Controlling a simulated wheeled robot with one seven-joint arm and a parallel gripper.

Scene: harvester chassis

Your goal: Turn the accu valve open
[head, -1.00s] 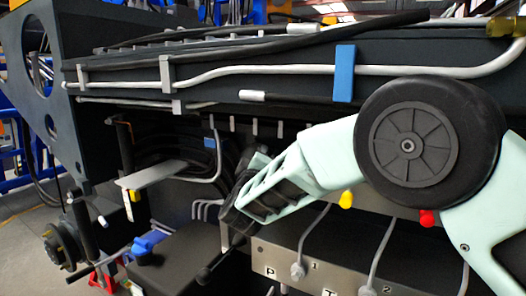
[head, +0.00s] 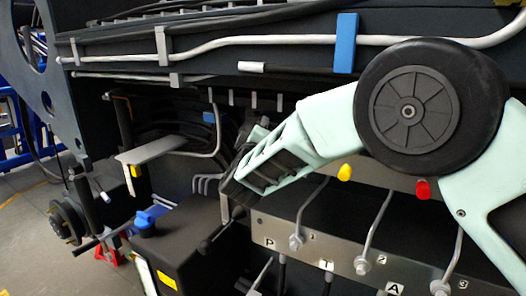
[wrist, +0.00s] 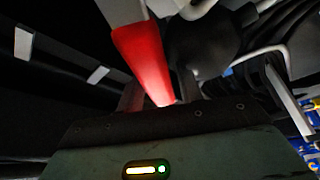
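A red tapered handle (wrist: 140,55) hangs from a white part at the top of the wrist view. I take it to be the accu valve's handle. My gripper (wrist: 160,98) is just below it, and the two dark fingers look apart. The handle's lower tip lies between them in the picture, and a narrow gap seems to show on either side. I cannot tell whether they touch. In the head view my forearm reaches left from the big black wheel-like joint, and its dark end covers this handle and my fingertips.
A grey valve panel (head: 335,258) with labels and levers is below my arm. A yellow knob (head: 344,172) and a red knob (head: 423,189) show beside the forearm. A black tank (head: 185,245) with a blue cap (head: 144,222) stands left. Pipes (head: 260,40) run above.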

